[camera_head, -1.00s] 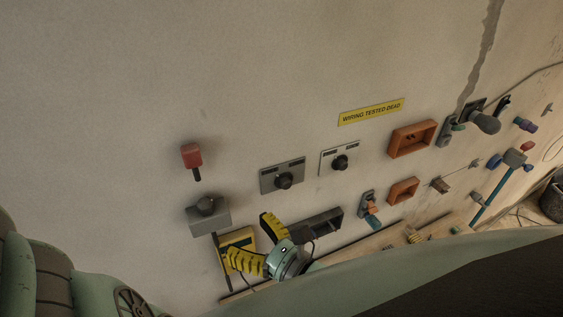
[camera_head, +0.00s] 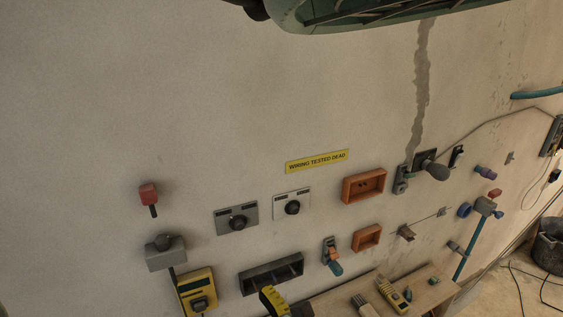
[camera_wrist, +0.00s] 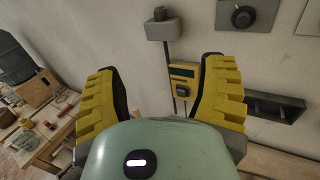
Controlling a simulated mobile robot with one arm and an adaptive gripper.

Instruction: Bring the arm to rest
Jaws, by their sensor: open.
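My gripper (camera_wrist: 160,103) shows large in the wrist view, with two ridged yellow fingers spread wide apart. Nothing is between them but the view of the wall beyond. In the head view, only part of a yellow finger (camera_head: 272,300) shows at the bottom edge, below the dark wall tray. A green part of my arm crosses the top of the head view. The rest of the arm is out of view there.
A bench (camera_head: 335,299) with tools stands below. A black bucket (camera_head: 549,250) is at far right. The upper wall is bare.

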